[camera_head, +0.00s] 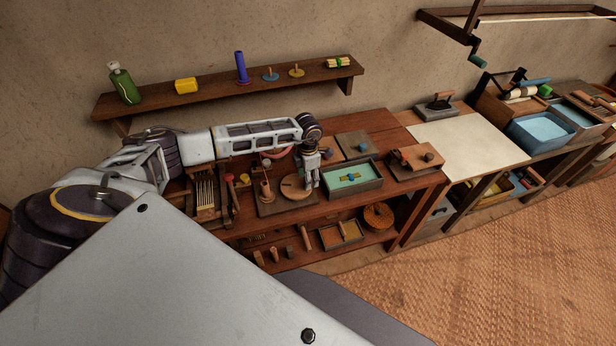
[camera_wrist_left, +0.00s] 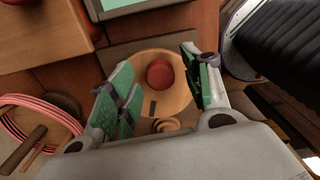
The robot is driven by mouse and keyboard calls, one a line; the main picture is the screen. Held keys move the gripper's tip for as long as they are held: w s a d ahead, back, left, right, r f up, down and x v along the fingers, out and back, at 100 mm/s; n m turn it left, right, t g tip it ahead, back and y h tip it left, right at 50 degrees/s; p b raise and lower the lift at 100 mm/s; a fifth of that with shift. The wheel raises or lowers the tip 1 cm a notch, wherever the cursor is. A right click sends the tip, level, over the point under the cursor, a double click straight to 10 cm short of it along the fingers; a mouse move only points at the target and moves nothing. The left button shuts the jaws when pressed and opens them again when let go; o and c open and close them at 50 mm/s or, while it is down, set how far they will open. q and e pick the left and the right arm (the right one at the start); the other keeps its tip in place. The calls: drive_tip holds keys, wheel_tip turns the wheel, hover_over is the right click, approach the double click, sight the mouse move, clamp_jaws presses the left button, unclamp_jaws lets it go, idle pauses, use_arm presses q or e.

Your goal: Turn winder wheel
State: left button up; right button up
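The winder wheel is a round, light wooden disc (camera_head: 294,187) lying flat on a dark base on the workbench. In the left wrist view the disc (camera_wrist_left: 181,98) has a round red knob (camera_wrist_left: 160,73), off its centre, and a dark slot-like mark. My left gripper (camera_head: 312,182) points down over the right side of the wheel. In the wrist view my left gripper (camera_wrist_left: 160,98) is open, its green-padded fingers on either side of the disc and knob. Nothing is held. Contact with the knob cannot be told. My right gripper is out of view.
A teal-lined tray (camera_head: 353,182) stands close to the right of the wheel. A coil of pink cord (camera_wrist_left: 35,115) and a strung frame (camera_head: 206,196) are on the left. A wall shelf (camera_head: 215,95) with several small items hangs behind. A white-topped table (camera_head: 468,145) stands further right.

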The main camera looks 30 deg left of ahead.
use_arm(q)
drive_tip(key=c, duration=0.9)
drive_tip(key=shift+c, duration=0.2)
drive_tip(key=shift+w+n, duration=0.15)
drive_tip(key=shift+n, duration=0.15)
